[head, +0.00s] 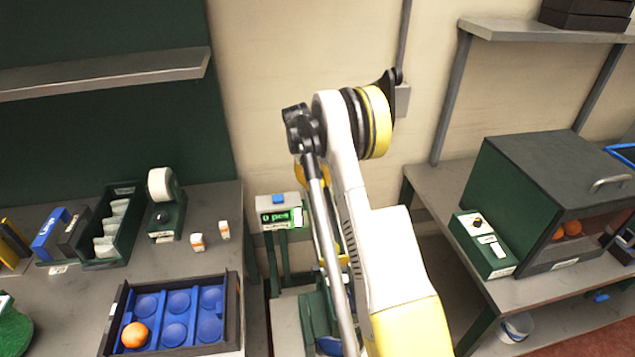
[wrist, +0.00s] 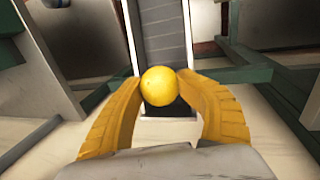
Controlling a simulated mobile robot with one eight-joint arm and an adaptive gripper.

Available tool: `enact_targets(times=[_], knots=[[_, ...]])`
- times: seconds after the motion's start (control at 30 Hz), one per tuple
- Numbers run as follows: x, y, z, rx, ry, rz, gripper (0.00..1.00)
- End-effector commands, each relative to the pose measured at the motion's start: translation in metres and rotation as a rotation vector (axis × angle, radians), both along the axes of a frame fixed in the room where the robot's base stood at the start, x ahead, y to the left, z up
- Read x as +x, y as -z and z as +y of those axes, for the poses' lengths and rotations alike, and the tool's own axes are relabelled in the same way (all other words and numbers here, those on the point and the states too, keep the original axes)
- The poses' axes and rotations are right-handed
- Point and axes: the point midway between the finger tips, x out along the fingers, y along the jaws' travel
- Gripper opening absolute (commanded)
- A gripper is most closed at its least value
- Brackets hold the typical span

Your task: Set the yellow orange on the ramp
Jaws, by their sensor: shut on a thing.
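The yellow orange (wrist: 160,90) is held between the two yellow fingers of my gripper (wrist: 159,80) in the wrist view. The fingers touch it on its left and right sides. The ramp (wrist: 163,35), a dark grey strip with pale side rails, runs up the picture behind the orange. The orange overlaps the ramp's near end in this view; I cannot tell whether it touches the ramp. In the head view my arm hides the orange and most of my gripper.
A dark tray (head: 236,310) with blue cups holds one orange fruit (head: 135,335) on the left bench. A counter display (head: 275,217) reads "0 pcs". A green cabinet (head: 530,165) with fruit inside stands on the right bench. Green frame bars (wrist: 240,75) flank the ramp.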

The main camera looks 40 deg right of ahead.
Motion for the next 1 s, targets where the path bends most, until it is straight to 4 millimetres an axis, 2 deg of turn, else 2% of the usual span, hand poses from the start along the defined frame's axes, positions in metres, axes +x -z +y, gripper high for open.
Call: enact_targets(times=[0.3,0.33,0.4,1.0], knots=[[0.0013,0.0042,0.0003,0.0,0.0,-0.004,0.0],[0.0013,0.0043,0.0004,0.0,0.0,-0.005,0.5],[0.0014,0.0045,0.0005,0.001,-0.001,-0.005,0.65],[0.0015,0.0016,-0.0007,-0.001,0.001,-0.005,0.65]])
